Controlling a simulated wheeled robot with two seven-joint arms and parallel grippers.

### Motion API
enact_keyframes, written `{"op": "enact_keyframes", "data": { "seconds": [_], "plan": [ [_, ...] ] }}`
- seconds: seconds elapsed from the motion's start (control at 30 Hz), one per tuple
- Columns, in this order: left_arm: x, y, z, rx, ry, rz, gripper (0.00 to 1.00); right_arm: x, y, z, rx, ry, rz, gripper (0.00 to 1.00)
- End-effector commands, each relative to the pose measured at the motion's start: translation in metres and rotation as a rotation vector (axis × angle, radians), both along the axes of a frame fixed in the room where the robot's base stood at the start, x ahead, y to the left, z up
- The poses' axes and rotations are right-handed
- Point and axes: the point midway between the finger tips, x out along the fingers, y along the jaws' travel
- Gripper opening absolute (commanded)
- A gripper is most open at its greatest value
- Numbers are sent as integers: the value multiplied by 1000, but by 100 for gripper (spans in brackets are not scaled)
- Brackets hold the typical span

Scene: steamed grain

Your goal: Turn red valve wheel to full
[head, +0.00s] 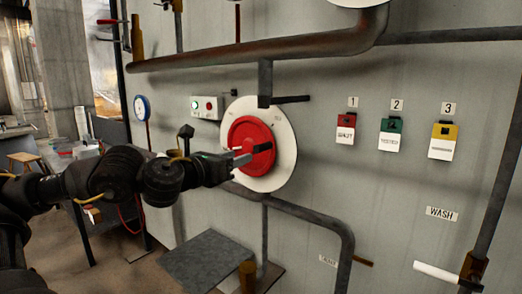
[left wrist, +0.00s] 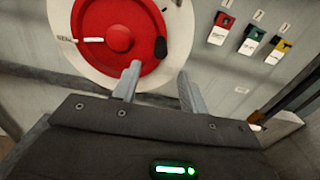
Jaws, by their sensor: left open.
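The red valve wheel (head: 243,131) sits on a round white plate (head: 285,150) on the grey wall panel. It also shows in the left wrist view (left wrist: 118,38), with a dark knob (left wrist: 160,47) near its rim and a white pointer mark at the left. In the left wrist view the knob appears just beyond the gap between the two fingertips (left wrist: 158,76). I cannot tell whether the fingers touch it. My right gripper is not in view.
Rusty pipes (head: 260,48) run above and below the wheel. A small button box (head: 207,107) and a blue-rimmed gauge (head: 142,108) are at its left. Red (head: 346,128), green (head: 391,133) and yellow (head: 443,141) tagged boxes hang at its right. A grey plate (head: 208,260) lies below.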

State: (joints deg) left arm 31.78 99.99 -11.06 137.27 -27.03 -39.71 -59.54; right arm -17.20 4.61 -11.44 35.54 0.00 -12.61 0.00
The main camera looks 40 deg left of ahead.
Motion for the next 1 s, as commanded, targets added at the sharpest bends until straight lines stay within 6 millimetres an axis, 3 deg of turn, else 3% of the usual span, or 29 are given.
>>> {"op": "enact_keyframes", "data": {
  "seconds": [0.27,0.5,0.8,1.0],
  "plan": [
    [22,0,6,-12,-1,-3,43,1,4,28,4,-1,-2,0],
    [55,0,5,-13,0,-3,43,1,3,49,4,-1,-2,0],
    [96,2,2,-10,-1,-1,43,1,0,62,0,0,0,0],
    [107,2,0,-5,1,0,43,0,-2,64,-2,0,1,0]
  ]
}}
